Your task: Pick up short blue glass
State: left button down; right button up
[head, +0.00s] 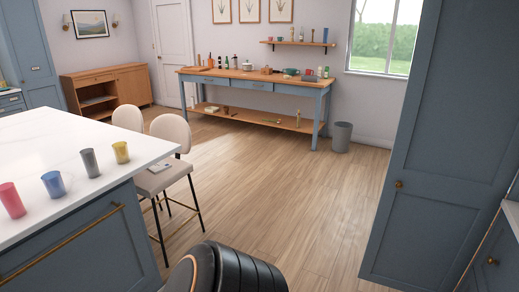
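A short blue glass (53,184) stands upright on the white island top (60,140) at the left of the head view. It is in a row of coloured glasses, between a pink glass (12,200) on its left and a grey glass (90,163) on its right. A yellow glass (121,152) stands at the right end of the row, near the island's edge. Neither of my grippers shows in the head view. A black rounded part with an orange ring at the bottom centre seems to be mine.
Two cream chairs (172,131) stand at the island's far right side. A wooden-topped blue workbench (255,82) with several items is at the back wall, with a grey bin (341,137) beside it. A tall blue cabinet (440,140) stands right. The middle floor (285,185) is clear.

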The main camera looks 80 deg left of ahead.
aim_at(53, 181)
jog(key=u, duration=4.05)
jog(key=i+j, duration=1.1)
jog(key=i+j+u, duration=0.05)
